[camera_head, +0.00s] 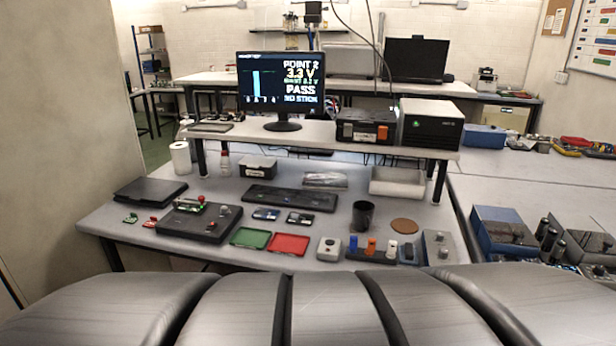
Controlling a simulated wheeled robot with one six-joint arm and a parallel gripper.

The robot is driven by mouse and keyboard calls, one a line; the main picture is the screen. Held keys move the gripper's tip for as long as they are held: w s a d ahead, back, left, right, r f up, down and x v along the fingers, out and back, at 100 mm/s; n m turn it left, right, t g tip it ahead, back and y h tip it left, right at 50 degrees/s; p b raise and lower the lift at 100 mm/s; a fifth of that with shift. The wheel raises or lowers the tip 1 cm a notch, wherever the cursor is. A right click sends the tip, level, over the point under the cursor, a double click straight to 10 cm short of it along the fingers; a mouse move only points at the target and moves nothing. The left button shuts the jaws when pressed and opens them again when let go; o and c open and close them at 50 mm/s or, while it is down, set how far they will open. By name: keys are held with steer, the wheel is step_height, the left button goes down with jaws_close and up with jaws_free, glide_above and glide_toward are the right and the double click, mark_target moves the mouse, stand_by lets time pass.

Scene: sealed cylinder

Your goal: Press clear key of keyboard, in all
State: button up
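A dark, long, low keyboard (290,198) lies on the grey workbench (140,238), in the middle below the raised shelf. Its keys are too small to tell apart, so I cannot make out a clear key. A monitor (281,84) on the shelf reads "POINT 2", "3.3 V", "PASS" and what looks like "NO STICK", with a blue bar at its left. My gripper is not in view. Nothing is seen touching the keyboard.
In front of the keyboard lie small dark devices (266,214), a green tray (251,238) and a red tray (289,245). A black cup (363,216) stands to its right. A black fixture (199,222) lies to its left. The shelf (305,132) overhangs behind.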

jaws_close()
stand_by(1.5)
